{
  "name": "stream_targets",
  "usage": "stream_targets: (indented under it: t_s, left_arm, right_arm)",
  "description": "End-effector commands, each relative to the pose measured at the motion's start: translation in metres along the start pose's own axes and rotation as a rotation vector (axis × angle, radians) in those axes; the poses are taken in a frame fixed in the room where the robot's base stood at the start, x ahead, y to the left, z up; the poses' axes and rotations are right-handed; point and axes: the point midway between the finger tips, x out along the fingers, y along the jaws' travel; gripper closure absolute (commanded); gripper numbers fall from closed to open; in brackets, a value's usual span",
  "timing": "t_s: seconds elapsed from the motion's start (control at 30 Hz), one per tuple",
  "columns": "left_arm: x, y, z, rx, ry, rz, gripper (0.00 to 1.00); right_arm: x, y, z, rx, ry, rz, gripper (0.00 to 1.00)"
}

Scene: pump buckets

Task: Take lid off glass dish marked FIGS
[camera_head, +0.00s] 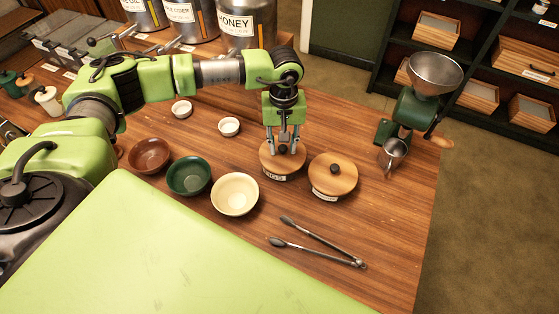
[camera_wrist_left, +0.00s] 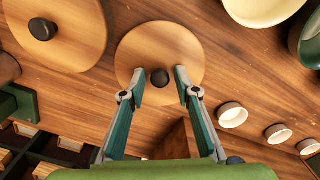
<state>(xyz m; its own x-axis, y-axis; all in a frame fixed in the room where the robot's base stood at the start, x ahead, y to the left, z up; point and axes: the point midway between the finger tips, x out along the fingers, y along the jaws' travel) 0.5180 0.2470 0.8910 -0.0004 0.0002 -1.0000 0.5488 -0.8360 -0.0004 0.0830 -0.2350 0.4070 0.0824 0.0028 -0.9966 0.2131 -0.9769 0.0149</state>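My left gripper (camera_head: 287,146) points down over a round dish with a wooden lid (camera_head: 270,160); its white label (camera_head: 275,177) is too small to read surely. In the left wrist view this lid (camera_wrist_left: 180,52) has a dark knob (camera_wrist_left: 160,78). The fingers of my left gripper (camera_wrist_left: 160,76) are spread on either side of the knob, with gaps showing. A second lidded dish (camera_head: 340,180) with a dark knob and a label stands to the right; its lid (camera_wrist_left: 75,35) also shows in the left wrist view. Both lids are on. My right gripper is not in view.
Brown (camera_head: 150,155), green (camera_head: 188,175) and cream (camera_head: 235,194) bowls stand left of the dishes. Tongs (camera_head: 318,243) lie in front. A grinder (camera_head: 410,112) with a metal cup (camera_head: 392,154) stands right. Small white cups (camera_head: 229,127) stand behind. The table's right front is clear.

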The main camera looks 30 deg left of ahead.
Motion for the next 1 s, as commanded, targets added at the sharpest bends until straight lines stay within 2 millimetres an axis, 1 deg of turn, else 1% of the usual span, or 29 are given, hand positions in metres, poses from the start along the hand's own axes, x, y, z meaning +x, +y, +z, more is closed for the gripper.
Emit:
stream_targets:
  t_s: [0.1, 0.13, 0.2, 0.23, 0.57, 1.0]
  left_arm:
    - [0.0, 0.0, 0.0, 0.0, 0.0, 0.0, 0.71]
    - [0.0, 0.0, 0.0, 0.0, 0.0, 0.0, 0.73]
    - [0.0, 0.0, 0.0, 0.0, 0.0, 0.0, 0.9]
    - [0.0, 0.0, 0.0, 0.0, 0.0, 0.0, 0.92]
    - [-0.003, 0.0, 0.0, 0.0, 0.0, 0.001, 0.92]
    - [-0.021, 0.0, 0.0, 0.0, 0.001, 0.001, 0.92]
  right_arm:
    - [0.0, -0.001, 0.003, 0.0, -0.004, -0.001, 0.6]
    - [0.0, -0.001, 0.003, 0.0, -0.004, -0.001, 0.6]
    - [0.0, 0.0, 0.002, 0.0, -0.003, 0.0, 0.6]
    - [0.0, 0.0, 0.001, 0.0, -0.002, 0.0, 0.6]
    - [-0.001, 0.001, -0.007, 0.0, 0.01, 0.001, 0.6]
    - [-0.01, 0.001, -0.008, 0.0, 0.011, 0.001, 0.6]
